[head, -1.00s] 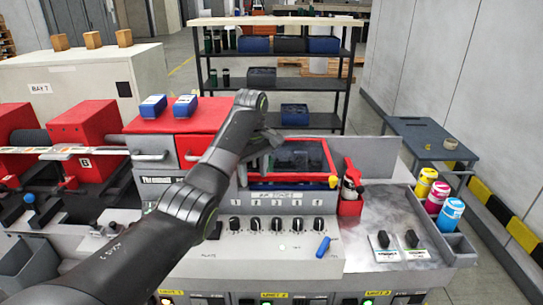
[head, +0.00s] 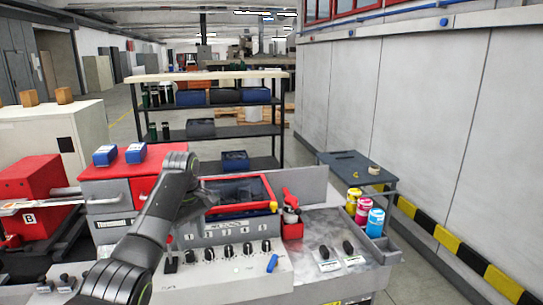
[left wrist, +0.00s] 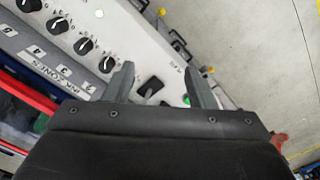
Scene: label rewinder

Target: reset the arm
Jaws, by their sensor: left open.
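My left arm comes in from the lower left in the head view, dark grey and bent over the white control panel (head: 215,275). Its gripper (head: 205,200) is in front of the red-framed window (head: 242,190) of the machine, and its fingertips are hard to make out there. In the left wrist view the two grey fingers of the gripper (left wrist: 162,88) are apart with nothing held between them. Beyond the fingers lies the panel with a black switch (left wrist: 151,87) and several black knobs (left wrist: 84,46). My right gripper is not in view.
A red holder with a red-handled tool (head: 291,222) stands right of the window. Yellow, pink and blue bottles (head: 364,213) stand at the right end. Two blue-and-white boxes (head: 136,153) sit on the red cabinet. A shelf (head: 210,78) stands behind; floor at right is clear.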

